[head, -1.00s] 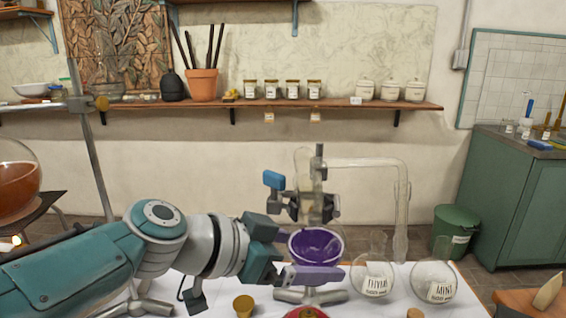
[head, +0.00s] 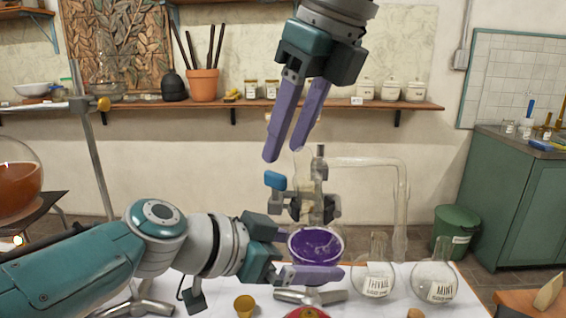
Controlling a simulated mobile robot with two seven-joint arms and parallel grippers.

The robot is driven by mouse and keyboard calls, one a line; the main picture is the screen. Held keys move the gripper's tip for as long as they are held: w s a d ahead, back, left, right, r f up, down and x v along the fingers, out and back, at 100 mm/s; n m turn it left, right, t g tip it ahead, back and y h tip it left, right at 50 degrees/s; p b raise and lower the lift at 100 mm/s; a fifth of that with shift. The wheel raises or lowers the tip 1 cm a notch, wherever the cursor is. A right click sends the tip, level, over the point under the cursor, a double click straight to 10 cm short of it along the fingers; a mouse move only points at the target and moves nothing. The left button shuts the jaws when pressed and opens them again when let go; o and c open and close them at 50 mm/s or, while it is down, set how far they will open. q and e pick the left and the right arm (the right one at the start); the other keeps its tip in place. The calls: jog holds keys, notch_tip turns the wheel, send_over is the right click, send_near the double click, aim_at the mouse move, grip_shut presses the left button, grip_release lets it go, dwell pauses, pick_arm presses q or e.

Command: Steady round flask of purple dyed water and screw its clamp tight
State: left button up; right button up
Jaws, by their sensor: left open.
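The round flask of purple water (head: 316,243) stands upright right of centre, its neck rising into a dark clamp (head: 314,207). The clamp has a blue screw knob (head: 275,180) on its left side. My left gripper (head: 322,262) is open at the flask; one purple finger lies across the front of its lower part. Its other finger is mostly hidden behind the flask, so contact is unclear. My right gripper (head: 284,154) comes down from the top, fingers pointing down, a gap between them and nothing in it. Its tips are above the blue knob, apart from it.
A glass tube (head: 402,200) runs from the flask's top to the right and down. A small yellow cup (head: 243,306) is in front. A metal stand (head: 92,165) rises at left.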

aim_at(275, 173)
jog(key=shift+x, duration=2.2)
grip_shut()
